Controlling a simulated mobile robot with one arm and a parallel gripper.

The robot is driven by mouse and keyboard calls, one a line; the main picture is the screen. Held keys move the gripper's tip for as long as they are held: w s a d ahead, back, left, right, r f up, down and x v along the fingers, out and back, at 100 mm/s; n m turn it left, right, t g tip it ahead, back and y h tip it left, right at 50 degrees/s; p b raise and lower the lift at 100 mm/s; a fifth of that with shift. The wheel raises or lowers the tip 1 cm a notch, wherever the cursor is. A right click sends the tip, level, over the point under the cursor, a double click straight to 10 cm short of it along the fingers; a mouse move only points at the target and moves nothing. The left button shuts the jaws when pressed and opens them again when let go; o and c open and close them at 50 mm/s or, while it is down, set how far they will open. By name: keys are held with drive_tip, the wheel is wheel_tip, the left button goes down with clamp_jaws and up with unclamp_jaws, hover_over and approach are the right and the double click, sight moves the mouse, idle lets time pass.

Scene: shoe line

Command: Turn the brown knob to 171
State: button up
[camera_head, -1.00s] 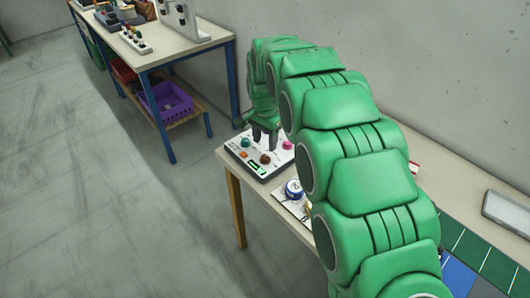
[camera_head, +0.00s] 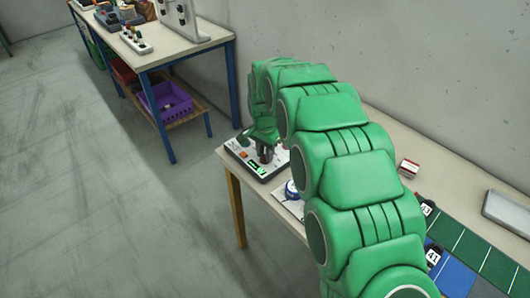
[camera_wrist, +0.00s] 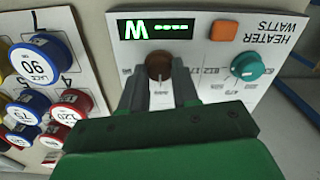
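The brown knob (camera_wrist: 158,66) sits on a white heater panel (camera_wrist: 205,62) below a lit green display (camera_wrist: 155,30) in the wrist view. The display shows a large W and small marks I cannot read for sure. My gripper (camera_wrist: 160,80) has one dark finger on each side of the knob, at about its width; whether they press on it is unclear. In the head view, my gripper (camera_head: 266,150) is down at the panel (camera_head: 240,155) and hides most of the brown knob.
A teal knob (camera_wrist: 247,67) and an orange button (camera_wrist: 224,30) are close beside the brown knob. A board with several blue and red round caps (camera_wrist: 41,60) lies to the left in the wrist view. A table with a purple crate (camera_head: 165,102) stands apart at the back left.

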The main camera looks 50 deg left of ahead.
clamp_jaws()
drive_tip(key=n, duration=0.3)
drive_tip(key=shift+w, duration=0.1)
drive_tip(key=n, duration=0.3)
drive_tip(key=shift+n, duration=0.3)
drive_tip(key=n, duration=0.4)
drive_tip(key=shift+n, duration=2.3)
